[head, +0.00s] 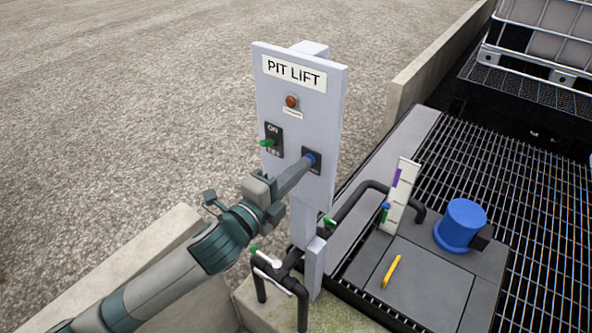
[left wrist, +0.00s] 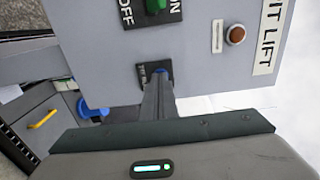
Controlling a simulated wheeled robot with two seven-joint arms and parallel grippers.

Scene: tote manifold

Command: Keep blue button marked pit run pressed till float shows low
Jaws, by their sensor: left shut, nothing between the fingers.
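A grey panel labelled PIT LIFT (head: 330,110) stands on a post. The blue button (head: 310,158) sits on a small black plate at its lower right; it also shows in the left wrist view (left wrist: 158,70). My left gripper (head: 304,164) is shut and empty, its fingertips at the button and covering part of it. They appear to touch it; how far it is pushed in I cannot tell.
The panel also has an orange-red lamp (head: 291,101) and a green-handled ON/OFF switch (head: 267,142). Black pipes with green-handled valves (head: 268,258) stand below. A blue cylinder (head: 461,222) and yellow handle (head: 391,271) are on the pit cover; metal grating (head: 530,190) lies right.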

